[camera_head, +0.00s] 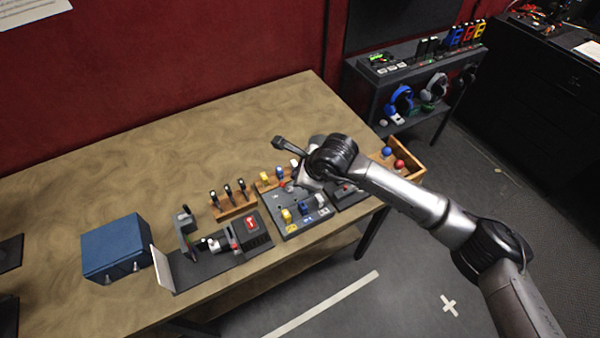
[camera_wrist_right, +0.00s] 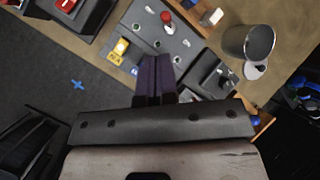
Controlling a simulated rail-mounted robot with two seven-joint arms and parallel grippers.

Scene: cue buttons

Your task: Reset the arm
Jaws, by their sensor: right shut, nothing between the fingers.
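My right arm reaches in from the right in the head view, over the grey button panel (camera_head: 291,226) near the table's front edge. My right gripper (camera_head: 293,184) is partly hidden by its own wrist there. In the right wrist view the gripper (camera_wrist_right: 155,62) is shut and empty, its two dark fingers together above the panel (camera_wrist_right: 185,45). A yellow button (camera_head: 286,215) and a blue button (camera_head: 303,208) sit on the panel. Contact between the fingers and panel cannot be told.
A blue box (camera_head: 116,246) stands on the wooden table (camera_head: 150,165) at left. A dark device with a red switch (camera_head: 251,223) is left of the panel. A wooden tray (camera_head: 408,165) with coloured balls is at right. The table's back area is clear.

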